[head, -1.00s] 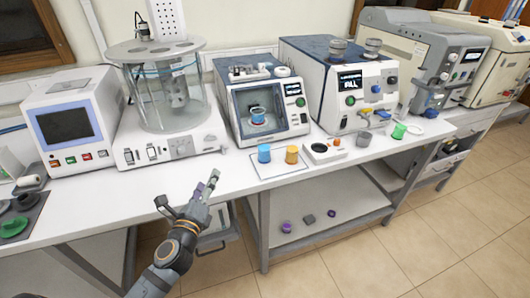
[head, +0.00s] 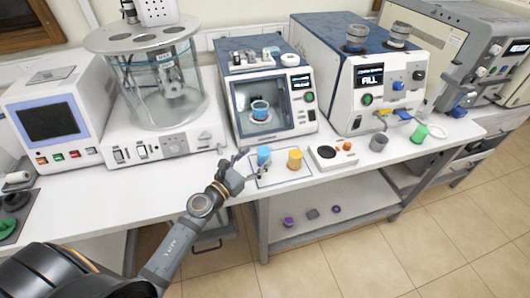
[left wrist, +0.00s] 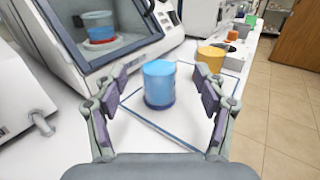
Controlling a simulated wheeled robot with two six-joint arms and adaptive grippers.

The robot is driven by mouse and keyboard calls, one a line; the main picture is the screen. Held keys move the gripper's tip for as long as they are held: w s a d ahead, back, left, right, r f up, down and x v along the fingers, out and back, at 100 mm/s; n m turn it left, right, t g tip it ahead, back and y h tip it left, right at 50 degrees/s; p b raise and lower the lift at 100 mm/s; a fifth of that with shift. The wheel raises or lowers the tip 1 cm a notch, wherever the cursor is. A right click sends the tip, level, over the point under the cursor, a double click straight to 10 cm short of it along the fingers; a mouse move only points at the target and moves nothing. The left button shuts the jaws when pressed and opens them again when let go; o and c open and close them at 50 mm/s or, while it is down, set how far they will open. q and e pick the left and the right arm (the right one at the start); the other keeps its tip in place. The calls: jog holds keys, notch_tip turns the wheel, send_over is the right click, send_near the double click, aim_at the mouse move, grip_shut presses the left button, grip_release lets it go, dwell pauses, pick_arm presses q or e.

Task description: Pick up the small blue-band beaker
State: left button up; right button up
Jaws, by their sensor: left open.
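A blue beaker (head: 264,155) stands upright on a thin bordered mat on the bench; it also shows in the left wrist view (left wrist: 159,84). My left gripper (head: 251,165) is open at the mat's near left side, close to the beaker. In the left wrist view my left gripper (left wrist: 164,98) has its fingers spread to either side of the beaker, with gaps on both sides. Another blue beaker (head: 260,109) is inside the windowed machine, on a round base. I cannot tell a band on either clearly. My right gripper is not in view.
A yellow beaker (head: 295,159) stands right of the blue one on the mat (head: 270,182). The windowed machine (head: 262,90) is just behind. A white dish unit (head: 327,156), grey cup (head: 378,142) and green cup (head: 419,134) are further right. The bench front left is clear.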

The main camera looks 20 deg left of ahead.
aim_at(259, 155)
pick_arm(q)
jog(key=shift+w+d, duration=0.15)
jog(key=shift+w, duration=0.5)
jog(key=x, duration=0.2)
jog(key=f+p+x, duration=0.1)
jog(key=x, duration=0.1)
jog(key=shift+w, duration=0.1)
jog(key=shift+r, duration=0.1)
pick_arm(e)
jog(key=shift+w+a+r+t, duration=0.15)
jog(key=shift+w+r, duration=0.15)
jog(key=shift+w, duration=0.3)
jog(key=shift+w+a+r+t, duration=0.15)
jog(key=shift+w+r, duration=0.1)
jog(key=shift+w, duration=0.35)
pick_arm(q)
jog(key=shift+c, duration=1.2)
jog(key=c, duration=1.1)
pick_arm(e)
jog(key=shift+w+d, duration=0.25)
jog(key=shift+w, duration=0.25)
pick_arm(q)
jog(key=shift+r, duration=0.1)
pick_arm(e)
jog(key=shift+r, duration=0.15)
